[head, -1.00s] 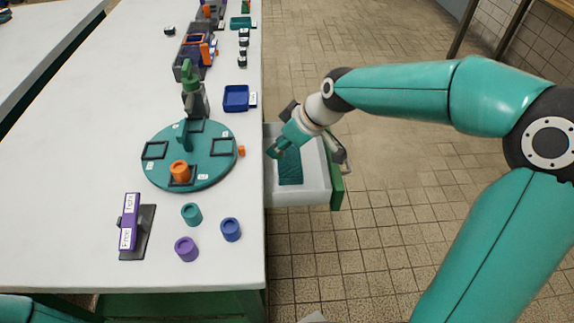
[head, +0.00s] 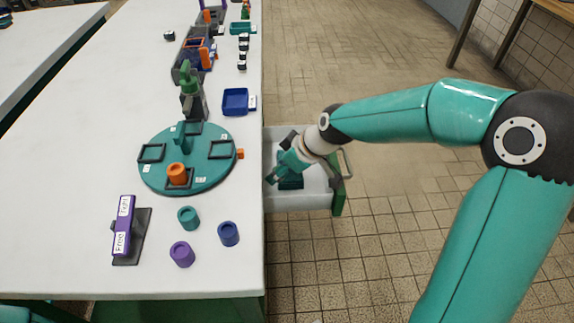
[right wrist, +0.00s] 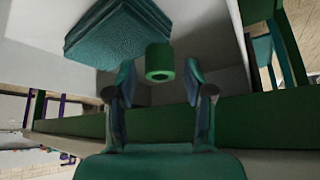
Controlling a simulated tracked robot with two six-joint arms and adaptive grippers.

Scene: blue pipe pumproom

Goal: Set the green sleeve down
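The green sleeve (right wrist: 159,62) is a short hollow cylinder in the right wrist view, with its open end facing the camera. It lies between the fingers of my right gripper (right wrist: 160,78), with a visible gap on each side, so the fingers are open around it. I cannot tell whether it rests on the drawer floor. In the head view my right gripper (head: 279,172) reaches down into the open white drawer (head: 307,202) at the table's right side and hides the sleeve. My left gripper is out of view.
A teal ribbed pad (right wrist: 112,32) lies in the drawer; it also shows in the head view (head: 290,184). On the table stand a teal cup (head: 188,217), a blue cup (head: 228,234), a purple cup (head: 182,254), a teal turntable (head: 213,172) and a blue tray (head: 235,101).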

